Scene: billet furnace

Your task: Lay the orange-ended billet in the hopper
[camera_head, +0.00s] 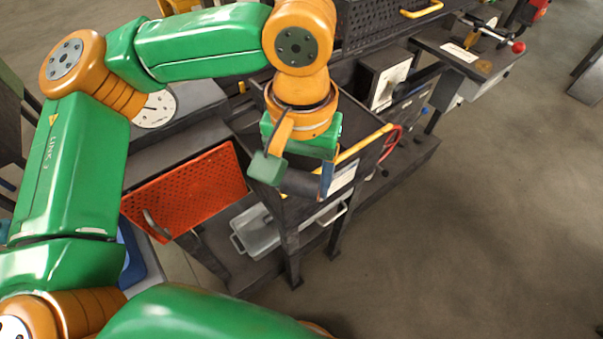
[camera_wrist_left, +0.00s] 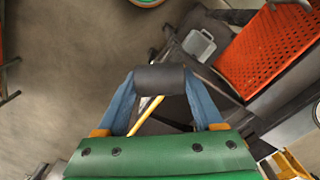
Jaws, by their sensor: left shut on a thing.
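My left gripper (camera_head: 304,186) is shut on a dark grey cylindrical billet, held crosswise between its blue fingers. In the left wrist view, the billet (camera_wrist_left: 160,78) spans the two fingertips. Its end faces are covered by the fingers, so I cannot see an orange end. A dark box-like unit with a yellow edge bar (camera_head: 364,143) and a white label, seemingly the hopper, lies under and behind the gripper. The gripper and wrist hide much of it. In the left wrist view, the yellow bar (camera_wrist_left: 146,115) shows beyond the billet. My right gripper is not in view.
An orange-red perforated panel (camera_head: 190,190) stands left of the gripper. A grey bin (camera_head: 256,232) sits on a low shelf below. A red handwheel (camera_head: 390,143) is to the right, and a dial (camera_head: 155,108) is at the left. The floor at right is clear.

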